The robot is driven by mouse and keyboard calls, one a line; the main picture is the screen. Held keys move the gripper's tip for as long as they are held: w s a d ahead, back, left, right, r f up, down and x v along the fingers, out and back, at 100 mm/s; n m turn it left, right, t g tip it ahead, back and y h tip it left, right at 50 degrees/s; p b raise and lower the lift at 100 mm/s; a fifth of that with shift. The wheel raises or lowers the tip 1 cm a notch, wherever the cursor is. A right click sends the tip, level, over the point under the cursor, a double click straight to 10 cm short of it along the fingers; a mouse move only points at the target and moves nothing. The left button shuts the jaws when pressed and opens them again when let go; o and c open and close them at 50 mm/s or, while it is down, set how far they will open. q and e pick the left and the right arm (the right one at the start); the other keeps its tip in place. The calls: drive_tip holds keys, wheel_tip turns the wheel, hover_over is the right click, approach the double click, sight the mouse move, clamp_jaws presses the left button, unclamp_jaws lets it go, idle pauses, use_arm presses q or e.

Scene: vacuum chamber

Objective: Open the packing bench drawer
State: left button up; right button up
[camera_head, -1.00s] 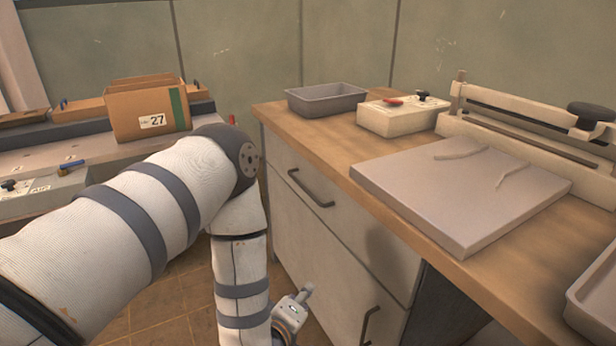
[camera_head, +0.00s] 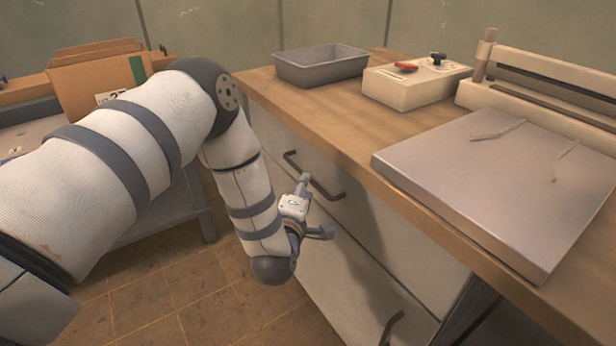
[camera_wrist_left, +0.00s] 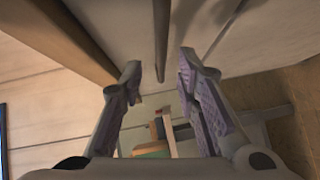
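The packing bench drawer (camera_head: 375,225) is the upper pale front under the wooden top, and it looks closed. Its dark bar handle (camera_head: 316,177) shows in the head view. My left gripper (camera_head: 314,208) is just in front of and below this handle, with its fingers spread. In the left wrist view the left gripper (camera_wrist_left: 162,78) is open, and the handle (camera_wrist_left: 160,40) runs as a dark bar into the gap between the fingers. I see no finger closed on the handle. My right gripper is not in view.
The wooden bench top (camera_head: 350,125) holds a grey tray (camera_head: 320,66), a cream control box (camera_head: 415,82) and a flat grey plate (camera_head: 495,185). A lower front has its own handle (camera_head: 392,328). A cardboard box (camera_head: 100,80) stands on the left bench.

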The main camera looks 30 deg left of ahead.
use_arm(q)
drive_tip(key=x, duration=0.6)
drive_tip(key=shift+a+b, duration=0.1)
drive_tip(key=shift+b, duration=0.2)
clamp_jaws()
